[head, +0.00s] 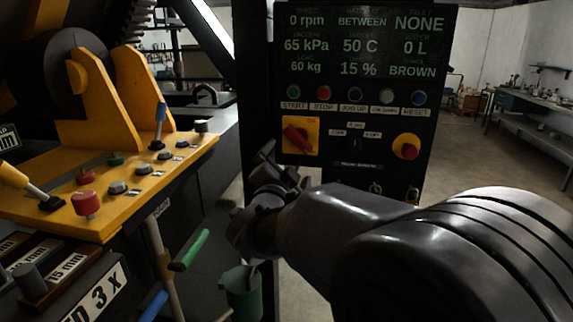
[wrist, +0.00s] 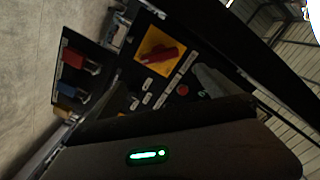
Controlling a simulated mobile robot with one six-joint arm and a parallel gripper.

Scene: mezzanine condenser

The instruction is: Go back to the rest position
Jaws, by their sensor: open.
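My gripper (head: 277,172) is in the middle of the head view, at the end of my dark arm, in front of the lower left of the black control panel (head: 352,98). It is open and I see nothing held in it. Its fingers are small and dark there, partly merged with the dark panel. The red rotary switch on its yellow plate (head: 300,135) is just above it in the head view. The wrist view shows the same switch (wrist: 160,52) tilted; a dark housing with a green light fills the bottom, and the fingertips are not clear.
A yellow console (head: 130,185) with levers and buttons stands at the left. A green-handled lever (head: 190,250) and a green cup (head: 242,292) are below my gripper. Red (wrist: 73,57) and blue (wrist: 67,89) tags hang beside the panel. Open floor (head: 480,165) lies right.

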